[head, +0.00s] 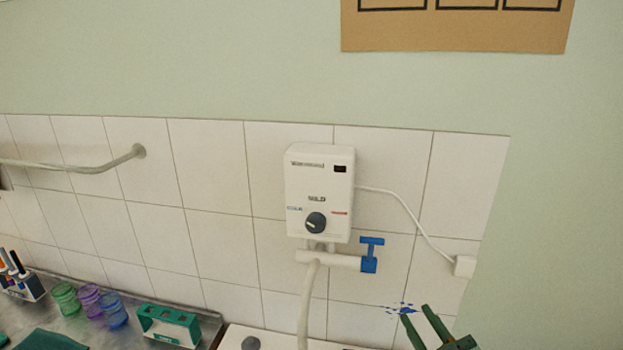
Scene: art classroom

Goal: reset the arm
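My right gripper (416,314) is at the bottom right, in front of the tiled wall. Its two dark green fingers point up and stand apart with nothing between them. The rest of that arm is mostly below the frame. My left gripper is not in view.
A white water heater (318,190) with a dark knob hangs on the tiles. A blue tap handle (371,256) is below it, up-left of my gripper. A metal counter (130,325) at lower left bears coloured cups (112,312) and a green holder (168,325).

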